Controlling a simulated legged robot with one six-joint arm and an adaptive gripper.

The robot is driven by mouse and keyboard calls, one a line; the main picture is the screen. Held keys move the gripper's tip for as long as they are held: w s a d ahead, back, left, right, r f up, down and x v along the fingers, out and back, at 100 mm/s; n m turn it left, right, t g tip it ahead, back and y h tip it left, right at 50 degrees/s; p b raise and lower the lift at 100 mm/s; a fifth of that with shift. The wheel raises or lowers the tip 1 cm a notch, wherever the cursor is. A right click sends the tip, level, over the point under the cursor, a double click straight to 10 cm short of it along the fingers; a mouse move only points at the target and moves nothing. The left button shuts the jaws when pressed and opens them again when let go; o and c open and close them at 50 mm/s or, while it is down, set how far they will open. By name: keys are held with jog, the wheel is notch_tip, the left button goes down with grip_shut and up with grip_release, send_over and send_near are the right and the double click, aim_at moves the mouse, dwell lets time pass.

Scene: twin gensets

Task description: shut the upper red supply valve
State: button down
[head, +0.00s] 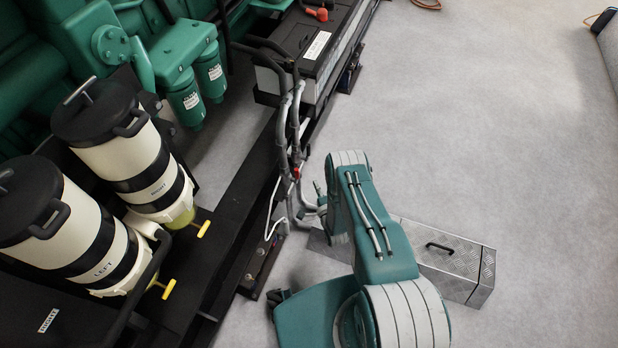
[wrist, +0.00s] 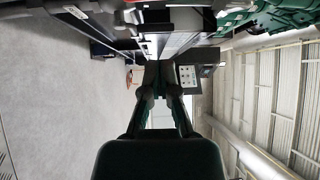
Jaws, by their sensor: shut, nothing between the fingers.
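A small red part (head: 296,172) shows among the grey hoses beside the black frame rail in the head view. It is too small to tell whether it is the upper supply valve or how its handle is turned. A larger orange-red piece (head: 317,14) lies on top of the black battery box at the top. My gripper (wrist: 159,72) is shut and empty in the wrist view, its dark fingers pointing away from the camera. I cannot make out its fingertips in the head view, where my arm is in the way. No red valve is clear in the wrist view.
Two cream canisters, RIGHT (head: 140,163) and LEFT (head: 75,235), stand at left, with yellow handles (head: 204,228) low down. A metal toolbox (head: 445,262) lies on the floor behind my arm. A dark cabinet (wrist: 189,78) stands ahead in the wrist view.

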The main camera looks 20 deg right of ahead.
jog(key=w, duration=0.9)
jog(key=s+a, duration=0.1)
jog(key=a, duration=0.1)
jog(key=s+a, duration=0.1)
jog(key=a, duration=0.1)
jog(key=shift+s+r, duration=0.2)
jog(key=shift+s, duration=0.1)
jog(key=shift+s+a, duration=0.2)
jog(key=shift+s, duration=0.15)
jog(key=s+a+f+n+t, duration=0.1)
jog(key=s+a+f, duration=0.2)
jog(key=s+f, duration=0.1)
jog(key=shift+s+a+f, duration=0.2)
jog(key=shift+s+f, duration=0.15)
jog(key=shift+f, duration=0.1)
dwell(1.0)
jog(key=shift+s+f, duration=0.1)
jog(key=shift+f, duration=0.05)
dwell(0.4)
